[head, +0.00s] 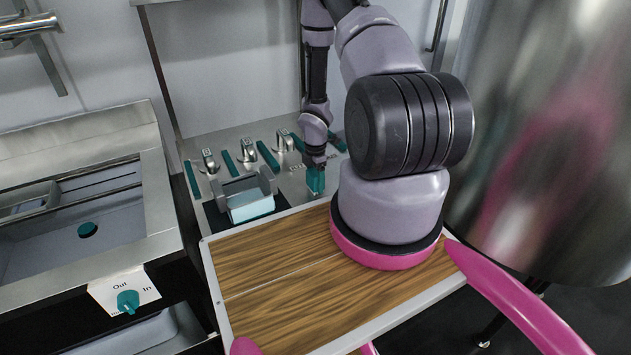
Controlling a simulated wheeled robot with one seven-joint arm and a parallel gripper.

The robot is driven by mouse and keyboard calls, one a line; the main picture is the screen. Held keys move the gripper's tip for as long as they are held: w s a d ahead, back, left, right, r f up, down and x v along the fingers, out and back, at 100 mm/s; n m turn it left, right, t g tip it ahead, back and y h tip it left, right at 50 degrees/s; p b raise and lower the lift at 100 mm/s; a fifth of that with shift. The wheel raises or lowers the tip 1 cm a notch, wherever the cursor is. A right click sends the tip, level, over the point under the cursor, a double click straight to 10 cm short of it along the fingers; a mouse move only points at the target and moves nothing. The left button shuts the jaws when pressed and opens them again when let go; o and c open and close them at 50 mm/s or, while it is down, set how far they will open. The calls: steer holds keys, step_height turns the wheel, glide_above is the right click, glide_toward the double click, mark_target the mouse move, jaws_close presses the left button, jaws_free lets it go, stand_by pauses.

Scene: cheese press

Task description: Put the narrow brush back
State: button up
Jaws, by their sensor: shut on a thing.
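My gripper (315,163) points down over the back part of the counter, right of the light blue block. It is shut on a small upright teal piece with a paler lower end, which looks like the narrow brush (316,181). The fingers hide its upper part. I cannot tell whether its lower end touches the counter. Several teal strips lie on the metal panel behind, among metal fittings; one teal strip (268,156) is left of my gripper.
A grey holder with a light blue block (250,205) stands on a black mat left of my gripper. A wooden board (285,265) fills the front. A metal sink (90,215) is at left, with a teal knob (127,301) below. A large shiny metal vessel (560,150) stands close at right.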

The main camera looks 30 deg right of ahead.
steer(key=o, duration=1.5)
steer(key=shift+f, duration=0.1)
step_height(320, 180, up, 13)
steer(key=shift+f, duration=0.15)
step_height(320, 180, up, 15)
steer(key=w+m+t+h, duration=0.1)
steer(key=m, duration=0.4)
step_height(320, 180, up, 12)
steer(key=r+m+t, duration=0.1)
steer(key=m+t, duration=0.1)
steer(key=m, duration=0.4)
glide_above(315, 172)
steer(key=s+a, duration=0.2)
steer(key=s+a+r+m+t+y, duration=0.1)
steer(key=s+a+r+m, duration=0.2)
steer(key=s+r, duration=0.3)
steer(key=s+a+r+m+t+y, duration=0.1)
steer(key=s+a+r+m, duration=0.3)
steer(key=s+r, duration=0.1)
steer(key=s+a+r+m+t+y, duration=0.1)
steer(key=s+a+r+m+t, duration=0.1)
steer(key=s+a+r+m, duration=0.2)
steer(key=shift+s+a+r+m, duration=0.15)
steer(key=shift+s+r+m, duration=0.15)
steer(key=shift+s+r, duration=1.1)
steer(key=shift+w, duration=0.1)
